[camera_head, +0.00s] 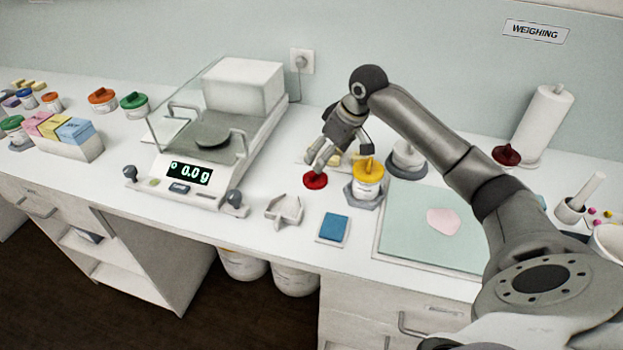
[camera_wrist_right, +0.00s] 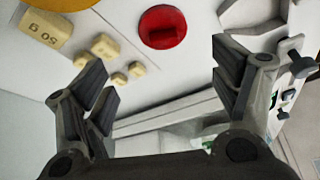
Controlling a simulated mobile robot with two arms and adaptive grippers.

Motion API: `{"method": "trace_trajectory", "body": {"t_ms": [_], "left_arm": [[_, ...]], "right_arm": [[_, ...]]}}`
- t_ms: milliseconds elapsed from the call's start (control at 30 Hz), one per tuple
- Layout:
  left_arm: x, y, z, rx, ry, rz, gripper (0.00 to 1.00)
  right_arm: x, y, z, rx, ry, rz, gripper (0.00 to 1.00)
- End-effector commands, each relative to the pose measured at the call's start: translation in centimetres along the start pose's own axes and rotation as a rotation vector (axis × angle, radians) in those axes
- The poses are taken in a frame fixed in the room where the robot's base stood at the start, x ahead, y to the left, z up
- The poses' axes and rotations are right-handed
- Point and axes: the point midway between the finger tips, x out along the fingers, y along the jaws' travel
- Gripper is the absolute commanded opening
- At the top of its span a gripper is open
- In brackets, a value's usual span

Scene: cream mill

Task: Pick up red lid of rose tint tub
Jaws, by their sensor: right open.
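A round red lid (camera_head: 315,180) with a raised grip bar lies on the white counter, left of the yellow-lidded tub. It also shows at the top middle of the right wrist view (camera_wrist_right: 162,27). My right gripper (camera_head: 319,164) is open and empty, close above the lid in the head view. In the right wrist view the fingers (camera_wrist_right: 158,68) are spread apart, and the lid lies beyond the tips, between their directions, touching neither. No tub label is readable enough to pick out the rose tint tub. My left gripper is out of view.
A yellow-lidded tub (camera_head: 368,172) stands close right of the lid. Cream weights (camera_wrist_right: 104,47) lie beside the lid. The balance (camera_head: 190,170) stands to the left, a grey-white holder (camera_head: 284,209) and blue pad (camera_head: 333,228) in front. A dark red lid (camera_head: 506,156) is farther right.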

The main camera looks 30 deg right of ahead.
Motion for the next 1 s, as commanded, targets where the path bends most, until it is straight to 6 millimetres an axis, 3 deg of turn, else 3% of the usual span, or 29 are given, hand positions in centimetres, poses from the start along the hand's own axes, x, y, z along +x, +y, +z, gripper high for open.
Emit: {"method": "trace_trajectory", "body": {"t_ms": [200,433,700,1000], "left_arm": [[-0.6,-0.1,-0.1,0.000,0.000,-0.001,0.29],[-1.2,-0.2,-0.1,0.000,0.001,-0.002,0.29],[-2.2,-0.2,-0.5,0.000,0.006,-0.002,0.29],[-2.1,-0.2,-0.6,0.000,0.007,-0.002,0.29]], "right_arm": [[3.2,-0.1,0.0,0.001,-0.003,-0.002,0.83],[5.0,-0.3,-0.1,-0.001,-0.003,-0.002,0.83],[8.7,-0.5,-0.2,-0.001,-0.001,-0.001,0.83],[9.2,-0.5,-0.1,-0.001,-0.001,0.001,0.83]]}}
